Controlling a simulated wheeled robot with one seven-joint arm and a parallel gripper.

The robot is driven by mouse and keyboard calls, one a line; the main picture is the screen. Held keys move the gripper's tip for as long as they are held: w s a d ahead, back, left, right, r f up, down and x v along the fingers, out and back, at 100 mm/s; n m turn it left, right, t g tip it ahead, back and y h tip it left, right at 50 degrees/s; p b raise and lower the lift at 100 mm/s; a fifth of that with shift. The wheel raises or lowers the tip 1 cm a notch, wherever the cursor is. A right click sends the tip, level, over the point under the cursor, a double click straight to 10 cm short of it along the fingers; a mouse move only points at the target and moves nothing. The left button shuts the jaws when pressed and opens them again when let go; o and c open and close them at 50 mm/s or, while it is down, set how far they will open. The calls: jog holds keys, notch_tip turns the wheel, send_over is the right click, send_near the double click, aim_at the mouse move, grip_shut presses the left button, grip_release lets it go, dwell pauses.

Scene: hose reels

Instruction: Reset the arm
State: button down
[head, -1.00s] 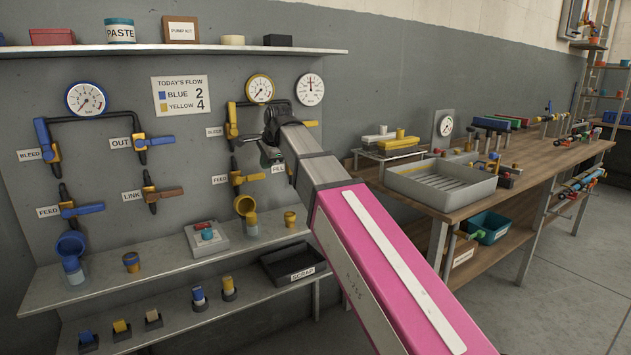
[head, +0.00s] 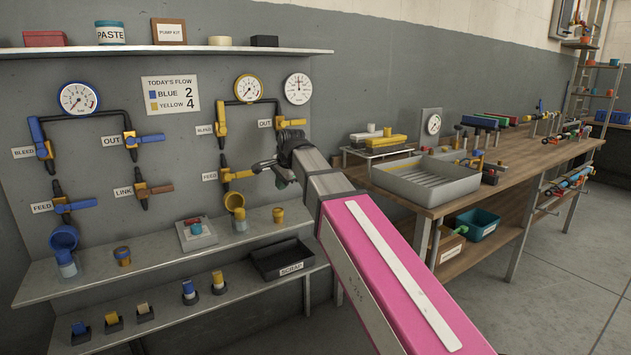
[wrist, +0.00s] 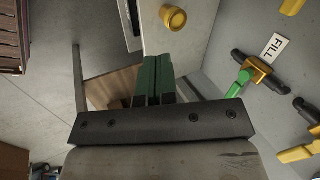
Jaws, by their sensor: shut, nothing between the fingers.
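My gripper (head: 262,166) is in front of the grey valve panel (head: 105,172), near the yellow feed valve (head: 232,175), at the end of my pink arm. Its green fingers (wrist: 158,78) are together and empty in the wrist view. The wrist view also shows a valve with a green handle (wrist: 240,82) beside the FILL label (wrist: 275,46), to the right of the fingers and apart from them. My wrist hides that part of the panel in the head view.
A wooden workbench (head: 520,160) with a grey tray (head: 425,181) stands to the right. The floor (head: 560,260) at the right is clear.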

jog(key=s+d+f+n+g+h, duration=0.1)
jog(key=s+d+f+n, duration=0.25)
jog(key=d+f, duration=0.9)
jog(key=s+d+f+n+g+h, duration=0.1)
jog(key=s+d+f+n+g, duration=0.3)
jog(key=d+f, duration=0.9)
jog(key=s+d+f+n+h, duration=0.1)
jog(key=s+d+f, duration=0.3)
jog(key=s+f, duration=0.6)
notch_tip(320, 180, down, 2)
jog(key=shift+d+n+t, duration=0.3)
jog(key=shift+n+t, duration=0.1)
jog(key=shift+n, duration=0.15)
jog(key=shift+s, duration=0.1)
